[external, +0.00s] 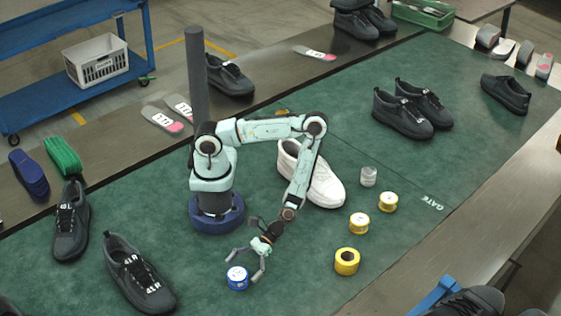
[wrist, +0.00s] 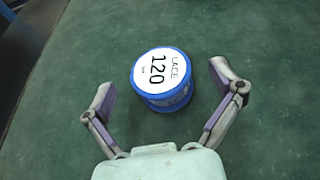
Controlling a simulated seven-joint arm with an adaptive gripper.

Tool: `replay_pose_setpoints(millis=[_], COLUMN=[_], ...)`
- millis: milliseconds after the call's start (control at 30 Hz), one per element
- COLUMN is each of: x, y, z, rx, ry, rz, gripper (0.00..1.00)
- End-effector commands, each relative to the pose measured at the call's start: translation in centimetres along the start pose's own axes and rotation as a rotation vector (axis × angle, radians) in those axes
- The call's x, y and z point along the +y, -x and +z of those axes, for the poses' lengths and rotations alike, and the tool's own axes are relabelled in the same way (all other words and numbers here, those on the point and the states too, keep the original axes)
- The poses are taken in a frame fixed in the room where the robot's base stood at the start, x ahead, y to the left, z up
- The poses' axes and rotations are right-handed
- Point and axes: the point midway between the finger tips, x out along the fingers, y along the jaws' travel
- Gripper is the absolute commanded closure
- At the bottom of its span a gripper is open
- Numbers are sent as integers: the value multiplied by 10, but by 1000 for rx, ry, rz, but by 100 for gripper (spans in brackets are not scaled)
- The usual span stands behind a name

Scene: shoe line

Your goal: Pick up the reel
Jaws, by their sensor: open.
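A blue reel with a white top (external: 237,278) stands on the green mat near the front of the table. In the wrist view the reel (wrist: 162,78) shows its label "LACE 120" and lies a little ahead of and between the two fingers. My gripper (external: 248,268) is open and empty, low over the mat beside the reel. In the wrist view my gripper (wrist: 162,86) has its fingers spread wide, one on each side of the reel, with gaps between. Other reels, yellow-edged, stand to the right: one in front (external: 347,261), two behind (external: 359,225) (external: 388,202).
A white shoe (external: 312,176) stands behind my arm. A clear cup (external: 368,176) is right of it. Dark shoes marked 41R (external: 138,275) and 40L (external: 70,222) stand at the left. The mat (external: 300,275) between the blue and yellow reels is clear.

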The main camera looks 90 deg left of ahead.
Motion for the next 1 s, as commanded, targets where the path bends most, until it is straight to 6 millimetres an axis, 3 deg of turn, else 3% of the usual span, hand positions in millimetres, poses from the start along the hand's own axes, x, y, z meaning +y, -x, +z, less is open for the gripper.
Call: replay_pose_setpoints(millis=[133, 400, 467, 633, 1000], x=[0, 0, 0, 0, 0], y=[-14, -16, -16, -16, -15], z=[0, 0, 0, 0, 2], rx=[-1, 1, 1, 1, 3], ry=[0, -1, -1, -1, -2], rz=[-2, 0, 0, 0, 0], gripper=[8, 8, 24, 75, 76])
